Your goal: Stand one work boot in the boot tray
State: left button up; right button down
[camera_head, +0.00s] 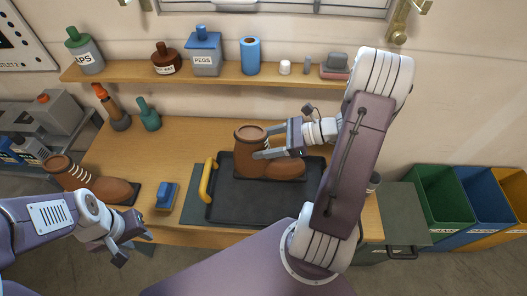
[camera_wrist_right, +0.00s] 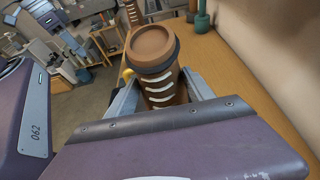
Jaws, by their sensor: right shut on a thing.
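A brown work boot (camera_head: 275,168) stands upright at the back of the black boot tray (camera_head: 250,199), its toe to the right. My right gripper (camera_head: 262,149) is shut on this boot's shaft. In the right wrist view the boot (camera_wrist_right: 153,62) rises between the two fingers (camera_wrist_right: 160,98), its collar and pale laces showing. A second brown work boot (camera_head: 90,182) stands on the bench at the left, outside the tray. My left gripper (camera_head: 132,245) is empty in front of the bench, with its fingers apart.
A yellow handle (camera_head: 207,180) is at the tray's left side. A blue brush-like block (camera_head: 165,195) lies left of it. Bottles (camera_head: 149,115) stand at the back left, below a shelf (camera_head: 270,75) with jars. Green, blue and yellow bins (camera_head: 440,200) stand at the right.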

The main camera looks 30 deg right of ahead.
jog(key=shift+f, duration=0.4)
notch_tip(320, 180, down, 3)
jog(key=shift+r, duration=0.15)
jog(key=shift+f, duration=0.3)
jog(key=shift+c, duration=1.9)
grip_release()
jog(key=shift+f, duration=0.1)
